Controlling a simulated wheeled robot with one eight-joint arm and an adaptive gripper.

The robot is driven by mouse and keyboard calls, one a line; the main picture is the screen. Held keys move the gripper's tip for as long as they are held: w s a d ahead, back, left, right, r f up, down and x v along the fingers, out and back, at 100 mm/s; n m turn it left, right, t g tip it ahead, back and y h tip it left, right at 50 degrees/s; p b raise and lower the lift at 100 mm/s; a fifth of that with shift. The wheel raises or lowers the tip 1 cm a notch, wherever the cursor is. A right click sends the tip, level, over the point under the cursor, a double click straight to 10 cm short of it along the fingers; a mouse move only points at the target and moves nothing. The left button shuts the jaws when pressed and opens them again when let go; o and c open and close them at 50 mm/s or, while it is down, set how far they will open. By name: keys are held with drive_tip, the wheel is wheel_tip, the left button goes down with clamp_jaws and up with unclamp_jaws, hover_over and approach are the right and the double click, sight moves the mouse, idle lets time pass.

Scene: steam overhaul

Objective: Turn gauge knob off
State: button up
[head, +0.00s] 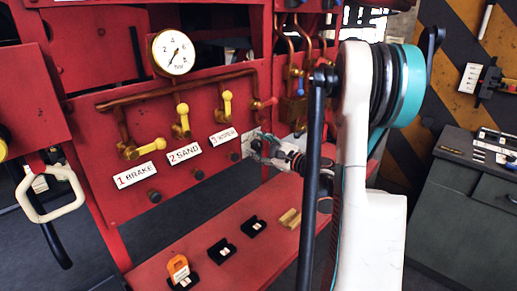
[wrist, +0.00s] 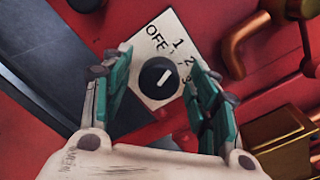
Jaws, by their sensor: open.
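The gauge knob (wrist: 160,78) is a round black knob with a white pointer line. It sits on a white plate (wrist: 150,48) marked OFF, 1, 2 and 3. The pointer slants up and right, toward the numbers side; I cannot tell exactly which number. My gripper (wrist: 158,82) is open, with one teal finger on each side of the knob, apart from it in the picture. In the head view my gripper (head: 262,146) is at the right end of the red panel by the plate. The knob is hard to make out there.
A round pressure gauge (head: 173,53) is on the red panel above several yellow-handled valves. Copper pipes (wrist: 245,42) and a brass block (wrist: 285,135) lie right of the knob. A red shelf (head: 210,240) below bears small black holders and an orange tag (head: 179,268).

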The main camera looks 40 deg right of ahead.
drive_tip(key=shift+w+a, duration=0.1)
drive_tip(key=shift+w, duration=0.2)
drive_tip(key=c, duration=1.1)
drive_tip(key=shift+o, duration=0.2)
drive_tip(key=shift+n, duration=0.3)
drive_tip(key=n, duration=0.3)
drive_tip(key=shift+b, duration=0.35)
drive_tip(key=shift+f+n, duration=0.1)
drive_tip(key=shift+n, duration=2)
